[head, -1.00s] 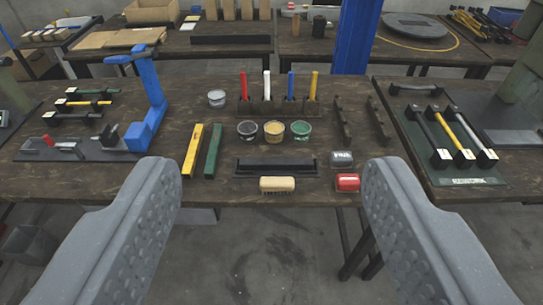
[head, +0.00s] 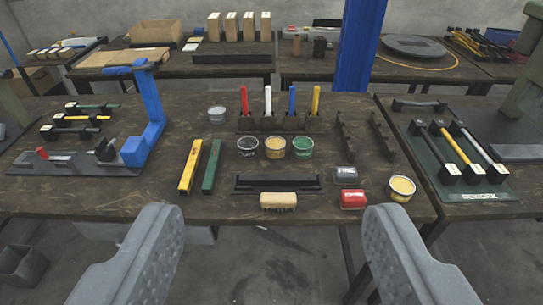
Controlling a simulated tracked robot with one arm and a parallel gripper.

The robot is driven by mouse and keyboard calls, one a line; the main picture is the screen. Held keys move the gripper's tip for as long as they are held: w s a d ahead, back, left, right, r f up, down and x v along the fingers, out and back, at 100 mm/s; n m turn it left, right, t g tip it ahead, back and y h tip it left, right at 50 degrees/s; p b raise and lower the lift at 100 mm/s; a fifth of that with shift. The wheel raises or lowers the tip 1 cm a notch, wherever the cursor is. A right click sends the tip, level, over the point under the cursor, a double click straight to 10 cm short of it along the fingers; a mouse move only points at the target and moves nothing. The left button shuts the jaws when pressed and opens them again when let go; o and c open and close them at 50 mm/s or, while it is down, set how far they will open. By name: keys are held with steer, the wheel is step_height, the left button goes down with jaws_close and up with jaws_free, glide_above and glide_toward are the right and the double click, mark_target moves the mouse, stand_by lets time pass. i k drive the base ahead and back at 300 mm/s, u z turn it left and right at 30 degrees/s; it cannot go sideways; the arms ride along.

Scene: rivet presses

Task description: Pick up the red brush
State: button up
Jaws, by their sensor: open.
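A red upright stick (head: 244,101), probably the red brush handle, stands at the left end of a dark rack (head: 257,124) on the workbench. A white (head: 268,100), a blue (head: 292,99) and a yellow stick (head: 315,99) stand beside it. Their lower ends are hidden in the rack. My gripper (head: 273,213) is open and empty in front of the bench's near edge. The rack is well beyond it, behind a row of pots.
Dark, yellow (head: 275,147) and green pots stand before the rack. A bristled wooden block (head: 278,201), a red block (head: 352,199) and a yellow pot (head: 401,188) lie near the front edge. A blue stand (head: 150,115) rises at left, a blue column (head: 358,50) behind.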

mark_target(244, 100)
steer(key=u, duration=0.1)
steer(key=k, duration=0.6)
steer(key=z, duration=0.35)
steer(key=i, duration=2.5)
steer(key=u, duration=0.3)
